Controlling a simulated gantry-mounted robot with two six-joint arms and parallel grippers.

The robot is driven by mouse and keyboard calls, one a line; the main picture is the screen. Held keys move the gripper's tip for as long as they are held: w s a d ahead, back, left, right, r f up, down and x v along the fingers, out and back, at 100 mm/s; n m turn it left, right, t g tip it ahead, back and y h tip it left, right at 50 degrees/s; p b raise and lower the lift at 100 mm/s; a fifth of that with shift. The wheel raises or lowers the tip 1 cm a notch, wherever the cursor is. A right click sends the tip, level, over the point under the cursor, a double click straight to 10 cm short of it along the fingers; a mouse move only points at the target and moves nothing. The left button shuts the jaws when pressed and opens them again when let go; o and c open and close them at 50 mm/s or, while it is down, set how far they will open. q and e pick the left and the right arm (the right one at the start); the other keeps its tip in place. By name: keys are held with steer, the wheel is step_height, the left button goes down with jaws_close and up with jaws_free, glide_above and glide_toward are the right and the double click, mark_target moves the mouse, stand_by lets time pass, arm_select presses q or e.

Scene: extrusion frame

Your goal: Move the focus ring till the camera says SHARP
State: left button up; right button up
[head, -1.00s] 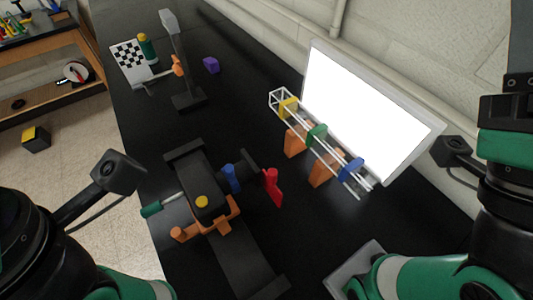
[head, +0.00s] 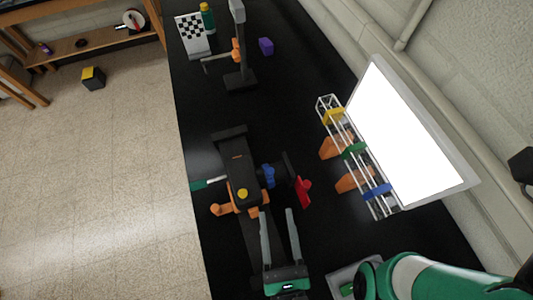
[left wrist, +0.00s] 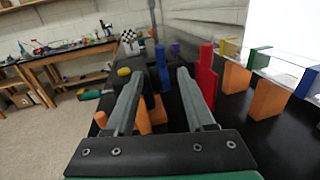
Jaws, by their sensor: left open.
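A dark camera body (head: 240,172) with a yellow button (head: 242,193) sits on an orange mount over a black rail. A blue piece (head: 268,176) and a red upright piece (head: 303,191) stand at its right, by a dark lens-like part (head: 289,164). I cannot tell which part is the focus ring. My left gripper (head: 278,212) is open and empty, at the near side of the camera. In the left wrist view, the blue piece (left wrist: 162,66) shows between the fingers (left wrist: 160,74), and the red piece (left wrist: 206,76) beyond the right finger. My right gripper is out of view.
A bright white screen (head: 405,135) bearing no readable word stands at the right, beside a rod cage with yellow, green and blue holders (head: 353,150) on orange supports. A checkered board (head: 194,32), a dark post and a purple block (head: 266,46) are at the back.

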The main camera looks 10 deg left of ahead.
mark_target(270, 176)
arm_select(q)
steer(key=x, duration=1.1)
steer(key=shift+w+a, duration=0.1)
steer(key=shift+w, duration=0.1)
jaws_close()
stand_by(1.0)
